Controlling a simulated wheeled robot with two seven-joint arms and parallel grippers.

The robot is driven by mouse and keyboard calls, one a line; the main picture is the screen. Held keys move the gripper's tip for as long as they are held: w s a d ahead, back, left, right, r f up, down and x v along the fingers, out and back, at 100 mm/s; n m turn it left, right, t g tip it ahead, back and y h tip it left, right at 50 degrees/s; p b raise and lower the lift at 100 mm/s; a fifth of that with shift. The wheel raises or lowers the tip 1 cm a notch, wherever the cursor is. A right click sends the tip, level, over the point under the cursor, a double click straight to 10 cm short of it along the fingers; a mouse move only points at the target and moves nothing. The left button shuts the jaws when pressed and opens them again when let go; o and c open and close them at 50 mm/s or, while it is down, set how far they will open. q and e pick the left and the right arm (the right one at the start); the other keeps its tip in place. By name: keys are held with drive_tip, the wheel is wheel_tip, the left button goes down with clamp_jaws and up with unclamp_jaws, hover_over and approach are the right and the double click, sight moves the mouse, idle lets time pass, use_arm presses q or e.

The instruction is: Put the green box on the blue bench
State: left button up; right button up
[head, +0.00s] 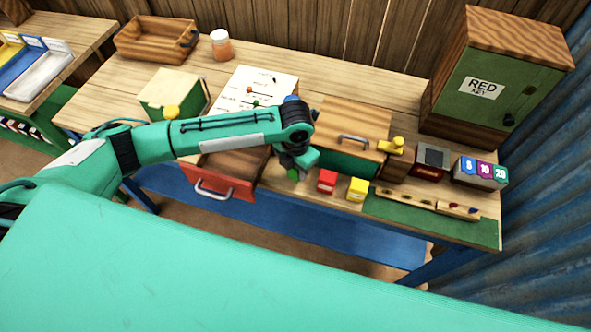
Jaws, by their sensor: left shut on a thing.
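My left gripper (296,169) reaches over the bench from the left and points down. It is shut on the small green box (293,174), which is mostly hidden by the fingers. I cannot tell whether the box touches the top or is just above it. The blue bench (383,243) has a wooden top and a blue frame with a blue lower shelf. The green box is near its front edge, left of a red box (327,181) and a yellow box (357,188). My right gripper is not in view.
A red drawer (222,184) sticks out at the front, beside the gripper. A wooden cabinet with a drawer (352,120) stands right behind it. A green-doored cabinet (487,95) is at the back right. Another bench with a green frame (50,122) is at the left.

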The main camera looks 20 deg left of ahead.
use_arm(q)
wheel_tip(320, 180, down, 2)
drive_tip(key=shift+f, duration=0.2)
drive_tip(key=shift+f, duration=0.15)
drive_tip(key=o, duration=1)
